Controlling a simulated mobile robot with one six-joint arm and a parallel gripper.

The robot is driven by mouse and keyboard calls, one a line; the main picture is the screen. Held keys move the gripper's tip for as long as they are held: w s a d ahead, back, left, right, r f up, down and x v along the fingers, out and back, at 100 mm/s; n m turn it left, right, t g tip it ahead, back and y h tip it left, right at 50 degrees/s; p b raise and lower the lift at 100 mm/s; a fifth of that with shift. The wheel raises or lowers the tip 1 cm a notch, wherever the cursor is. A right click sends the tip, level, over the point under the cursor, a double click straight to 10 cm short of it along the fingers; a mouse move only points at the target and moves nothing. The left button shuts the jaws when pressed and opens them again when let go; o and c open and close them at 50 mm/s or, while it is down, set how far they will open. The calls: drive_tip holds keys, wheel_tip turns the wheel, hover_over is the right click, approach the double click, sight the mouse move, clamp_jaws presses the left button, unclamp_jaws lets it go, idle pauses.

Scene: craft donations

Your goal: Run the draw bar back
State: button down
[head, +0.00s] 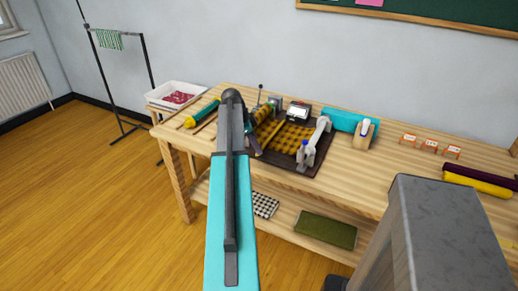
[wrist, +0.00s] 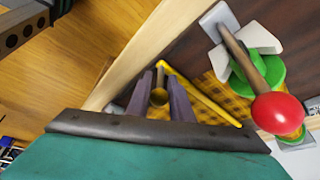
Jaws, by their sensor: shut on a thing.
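The draw bar, a slim yellow bar (wrist: 205,95), lies across yellow-and-black plaid cloth (wrist: 205,90) in the wrist view; one end is close to my fingertips. My gripper (wrist: 160,80) is shut on a small tan-brown piece between its two fingers, which seems to be at the bar's end. My arm hides most of the gripper and the bar's near end there.
A red-knobbed lever (wrist: 277,112) with a green part stands right of my fingers. In the head view, a grey clamp-like arm (head: 314,146) stands at the plate's right. Orange-white cards (head: 430,146) stand on the right.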

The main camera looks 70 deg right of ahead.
drive_tip(key=shift+w, duration=0.2)
drive_tip(key=shift+s, duration=0.1)
drive_tip(key=c, duration=1.6)
unclamp_jaws()
drive_tip(key=shift+s, duration=0.1)
drive_tip(key=shift+r, duration=0.2)
drive_tip(key=b+v, duration=0.2)
drive_tip(key=v, duration=1.1)
drive_tip(key=shift+w+a+r, duration=0.1)
drive_tip(key=shift+w+r, duration=0.05)
drive_tip(key=shift+w, duration=0.1)
